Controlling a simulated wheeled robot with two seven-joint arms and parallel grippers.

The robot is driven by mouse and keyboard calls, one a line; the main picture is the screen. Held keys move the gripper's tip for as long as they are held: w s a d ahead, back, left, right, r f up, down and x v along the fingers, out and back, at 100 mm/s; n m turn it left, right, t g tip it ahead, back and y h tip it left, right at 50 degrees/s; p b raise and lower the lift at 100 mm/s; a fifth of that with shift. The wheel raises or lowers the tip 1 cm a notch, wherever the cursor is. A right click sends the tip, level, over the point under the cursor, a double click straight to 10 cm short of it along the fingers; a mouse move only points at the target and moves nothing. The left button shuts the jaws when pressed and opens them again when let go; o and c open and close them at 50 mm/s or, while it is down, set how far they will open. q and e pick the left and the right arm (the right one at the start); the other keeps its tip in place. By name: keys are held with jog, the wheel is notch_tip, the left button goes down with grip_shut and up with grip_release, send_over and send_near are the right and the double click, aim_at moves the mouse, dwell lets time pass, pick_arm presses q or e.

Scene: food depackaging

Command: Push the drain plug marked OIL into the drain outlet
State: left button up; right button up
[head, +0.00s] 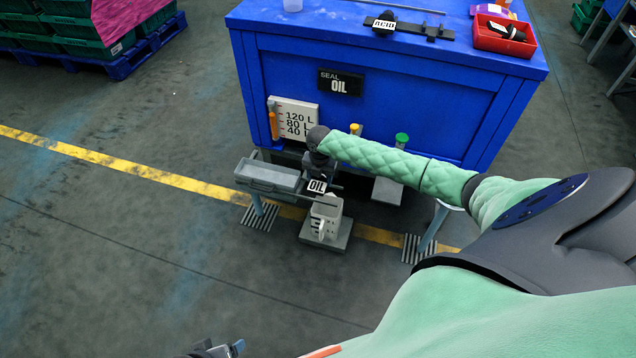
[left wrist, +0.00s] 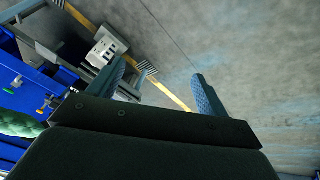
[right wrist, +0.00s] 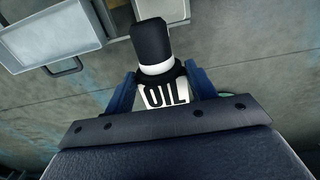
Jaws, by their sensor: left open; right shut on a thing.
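The drain plug marked OIL (right wrist: 152,42) has a black tip, a white ring and a white label with black letters. My right gripper (right wrist: 163,88) is shut on it, with a blue finger on each side. In the head view its OIL label (head: 316,186) shows below my right wrist, in front of the blue cabinet (head: 400,100). In the right wrist view the tip is free, with floor behind it. I cannot make out the drain outlet; a sign reading SEAL OIL (head: 341,83) is on the cabinet front. My left gripper (left wrist: 158,72) is open and empty over the floor.
A grey tray (head: 268,178) sticks out left of the plug. A pale jug-like container (head: 325,215) stands below on a grey base. A level gauge (head: 295,120) and yellow (head: 355,129) and green (head: 402,138) caps line the cabinet. An ACID-marked piece (head: 384,24) and red bin (head: 503,38) are on top.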

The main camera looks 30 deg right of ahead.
jog(key=shift+w+d, duration=0.5)
jog(key=shift+d, duration=0.05)
pick_arm(q)
jog(key=shift+w+d+f+b, duration=0.1)
jog(key=shift+d+f+b, duration=0.25)
jog(key=shift+d, duration=0.35)
pick_arm(e)
jog(key=shift+w+d, duration=0.5)
jog(key=shift+d, duration=0.1)
pick_arm(q)
jog(key=shift+w+a, duration=0.1)
jog(key=shift+a, duration=0.05)
jog(key=shift+r+p, duration=0.8)
jog(key=shift+p, duration=0.15)
pick_arm(e)
jog(key=shift+r, duration=0.15)
pick_arm(q)
jog(key=shift+f, duration=0.25)
pick_arm(e)
jog(key=shift+w+d, duration=0.4)
jog(key=shift+d, duration=0.1)
dwell(0.3)
pick_arm(q)
jog(key=shift+f+b, duration=0.8)
jog(key=shift+b, duration=0.25)
pick_arm(e)
jog(key=shift+w+d, duration=1.4)
jog(key=shift+d, duration=0.25)
jog(key=o, duration=1.1)
